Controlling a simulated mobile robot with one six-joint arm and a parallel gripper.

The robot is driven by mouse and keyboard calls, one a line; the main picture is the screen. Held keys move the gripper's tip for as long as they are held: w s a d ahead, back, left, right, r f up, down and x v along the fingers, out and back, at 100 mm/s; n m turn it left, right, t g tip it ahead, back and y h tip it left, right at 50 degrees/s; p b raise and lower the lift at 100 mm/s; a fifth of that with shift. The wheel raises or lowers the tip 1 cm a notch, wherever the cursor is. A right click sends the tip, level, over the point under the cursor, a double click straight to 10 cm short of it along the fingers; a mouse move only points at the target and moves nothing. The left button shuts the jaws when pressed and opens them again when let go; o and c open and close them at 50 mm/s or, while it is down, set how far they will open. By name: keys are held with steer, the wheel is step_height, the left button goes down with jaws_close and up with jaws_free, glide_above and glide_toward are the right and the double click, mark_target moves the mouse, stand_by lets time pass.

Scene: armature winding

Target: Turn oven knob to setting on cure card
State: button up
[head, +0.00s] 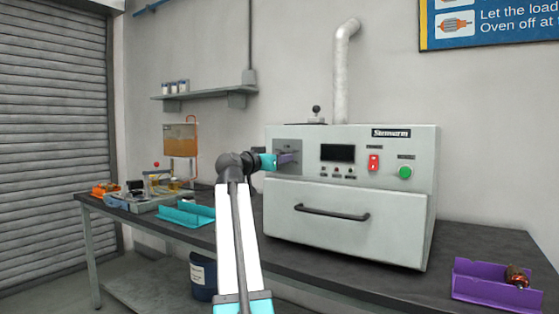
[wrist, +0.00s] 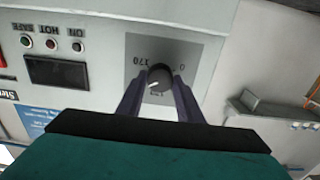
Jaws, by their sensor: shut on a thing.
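The oven (head: 345,205) is a light grey box on the dark workbench, with its door shut. Its knob (wrist: 160,78) is round and dark, with a white pointer mark, on a grey dial plate (wrist: 190,50). The wrist view is upside down; "0" and "170" can be read on the plate, and another marking near the pointer is partly hidden. My gripper (wrist: 158,95) has its two fingers on either side of the knob, shut on it. In the head view my gripper (head: 287,158) reaches the panel's left end and hides the knob. No cure card can be made out.
The oven panel has a dark display (head: 338,153), a red switch (head: 374,163) and a green button (head: 405,172). A purple tray (head: 480,287) holds a wound part at right. A teal tray (head: 186,215) lies left of my arm. A shelf (head: 205,94) hangs behind.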

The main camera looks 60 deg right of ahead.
steer(key=shift+f, duration=0.1)
steer(key=o, duration=1.1)
steer(key=shift+c, duration=0.2)
steer(key=shift+a, duration=0.1)
steer(key=a+p, duration=0.2)
steer(key=a, duration=1.1)
steer(key=shift+a, duration=0.3)
steer(key=shift+w, duration=0.1)
